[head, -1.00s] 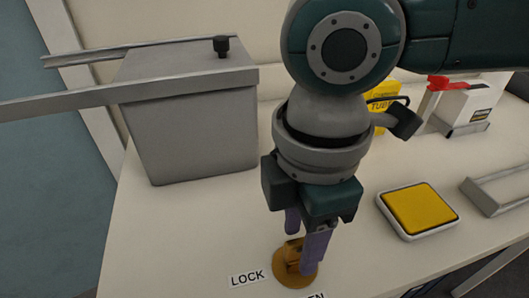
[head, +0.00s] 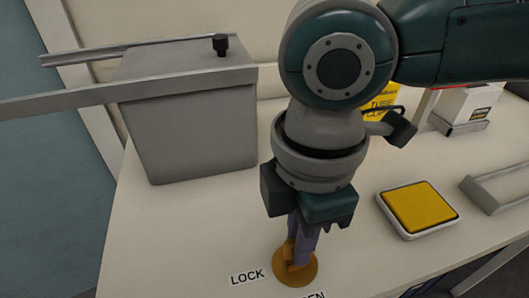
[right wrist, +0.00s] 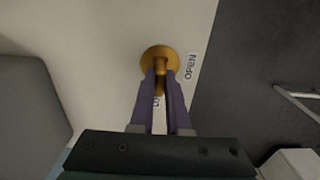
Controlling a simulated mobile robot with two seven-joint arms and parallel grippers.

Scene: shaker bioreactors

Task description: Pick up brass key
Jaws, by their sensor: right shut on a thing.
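The brass key (right wrist: 160,65) stands on a round brass base on the table, between a LOCK label and an OPEN label. In the head view the round brass base (head: 296,268) shows around my purple fingertips, and the fingers hide much of the key. My right gripper (head: 299,258) points down and is shut on the key. The right wrist view shows its two fingers (right wrist: 160,80) on either side of the key's upright part. My left gripper is not in view.
A grey lidded box (head: 195,125) with a black knob stands at the left, with metal rails beside it. A yellow pad (head: 419,208) lies to the right, near a metal handle (head: 490,196). A yellow box (head: 383,103) and a white box (head: 466,106) stand behind. The table's front edge is close to the key.

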